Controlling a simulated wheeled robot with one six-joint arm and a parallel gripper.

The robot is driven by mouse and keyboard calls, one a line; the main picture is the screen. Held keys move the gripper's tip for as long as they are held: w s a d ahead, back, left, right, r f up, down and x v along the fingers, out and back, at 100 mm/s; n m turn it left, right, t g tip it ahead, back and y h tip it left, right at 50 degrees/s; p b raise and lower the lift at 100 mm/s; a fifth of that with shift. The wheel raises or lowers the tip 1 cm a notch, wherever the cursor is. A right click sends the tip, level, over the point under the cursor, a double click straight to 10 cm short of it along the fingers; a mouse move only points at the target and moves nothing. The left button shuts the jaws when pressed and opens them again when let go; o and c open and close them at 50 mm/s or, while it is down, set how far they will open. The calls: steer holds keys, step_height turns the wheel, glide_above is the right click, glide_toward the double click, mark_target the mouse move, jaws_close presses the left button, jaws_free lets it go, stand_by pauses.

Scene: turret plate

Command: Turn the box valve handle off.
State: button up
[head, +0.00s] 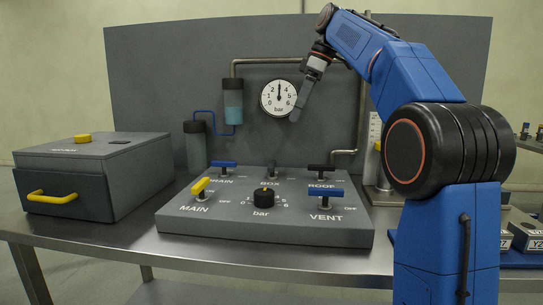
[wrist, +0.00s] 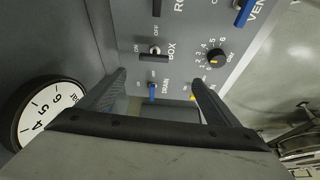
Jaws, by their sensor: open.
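The BOX valve handle is a small black bar near the back middle of the sloped panel; it shows in the head view (head: 271,171) and the wrist view (wrist: 153,57). It lies crosswise to the neighbouring DRAIN and ROOF handles, in line with its ON mark rather than OFF. My gripper (head: 295,115) is in front of the round gauge, well above the panel. In the wrist view my gripper (wrist: 159,76) is open, its two fingers apart with nothing between them. The BOX handle appears just beyond the fingertips, untouched.
Near BOX are the blue DRAIN handle (head: 223,163), black ROOF handle (head: 321,168), blue VENT handle (head: 322,192), yellow MAIN handle (head: 200,187) and black bar knob (head: 263,197). The gauge (head: 279,98) and pipes stand behind. A grey box (head: 95,170) is left.

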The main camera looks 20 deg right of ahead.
steer(key=w, duration=0.2)
glide_toward(272, 163)
steer(key=shift+n, duration=0.4)
steer(key=x, duration=0.8)
steer(key=shift+s, duration=0.25)
steer(key=c, duration=1.1)
